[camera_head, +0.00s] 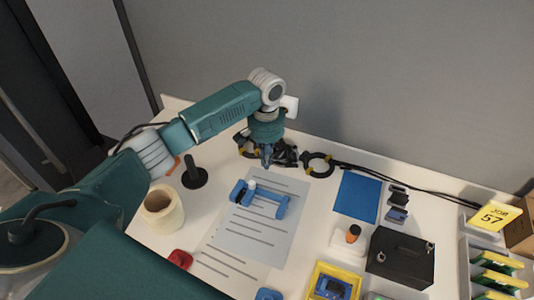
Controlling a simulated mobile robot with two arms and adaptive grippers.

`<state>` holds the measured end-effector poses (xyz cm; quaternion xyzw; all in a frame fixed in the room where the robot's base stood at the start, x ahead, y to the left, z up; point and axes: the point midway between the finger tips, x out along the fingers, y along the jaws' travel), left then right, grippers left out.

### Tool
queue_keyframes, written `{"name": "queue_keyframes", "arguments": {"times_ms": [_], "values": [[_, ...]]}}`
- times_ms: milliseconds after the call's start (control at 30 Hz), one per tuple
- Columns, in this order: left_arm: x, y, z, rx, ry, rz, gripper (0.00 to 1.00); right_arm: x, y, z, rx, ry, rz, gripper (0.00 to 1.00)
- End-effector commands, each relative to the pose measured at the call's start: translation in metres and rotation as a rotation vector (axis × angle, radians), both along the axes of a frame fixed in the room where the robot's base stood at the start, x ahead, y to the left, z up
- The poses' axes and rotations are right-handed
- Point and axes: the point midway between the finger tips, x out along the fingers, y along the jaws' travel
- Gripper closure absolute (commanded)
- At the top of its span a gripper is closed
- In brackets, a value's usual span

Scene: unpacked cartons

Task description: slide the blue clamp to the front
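The blue clamp (265,197) lies on printed white paper sheets (277,236) on the white table, its long bar running roughly left to right. A small white cylindrical part shows near its left end. My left gripper (266,165) points down just behind the clamp, near the back edge of the sheets. It appears apart from the clamp. Its fingertips look close together, but they are small and I cannot tell whether they are open or shut. My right gripper is not in view.
A beige roll (162,209) and a black stand (194,175) are on the left. Black cables (318,164) lie behind. A blue sheet (358,197), black box (400,259) and yellow tray (332,285) are on the right. A red item (180,259) lies at front left. Paper in front of the clamp is clear.

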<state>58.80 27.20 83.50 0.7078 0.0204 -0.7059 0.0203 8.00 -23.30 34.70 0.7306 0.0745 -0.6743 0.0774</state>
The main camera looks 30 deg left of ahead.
Motion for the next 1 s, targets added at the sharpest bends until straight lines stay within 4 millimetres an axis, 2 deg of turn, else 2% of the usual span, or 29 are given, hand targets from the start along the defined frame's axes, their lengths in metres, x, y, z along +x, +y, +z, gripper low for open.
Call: {"name": "queue_keyframes", "arguments": {"times_ms": [33,233,400,533,1000], "values": [[-0.001,0.000,-0.012,0.002,0.005,0.001,1.00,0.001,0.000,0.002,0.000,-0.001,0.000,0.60],[-0.001,0.000,-0.054,0.000,0.003,0.000,1.00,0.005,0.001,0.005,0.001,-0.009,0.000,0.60],[-0.026,0.000,-0.050,0.002,0.001,-0.002,1.00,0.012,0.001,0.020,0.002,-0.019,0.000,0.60],[-0.036,-0.001,-0.051,0.002,0.000,-0.001,1.00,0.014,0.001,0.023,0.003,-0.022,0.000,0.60],[-0.040,-0.002,-0.051,0.000,0.000,-0.001,1.00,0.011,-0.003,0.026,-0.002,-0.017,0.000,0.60]]}}
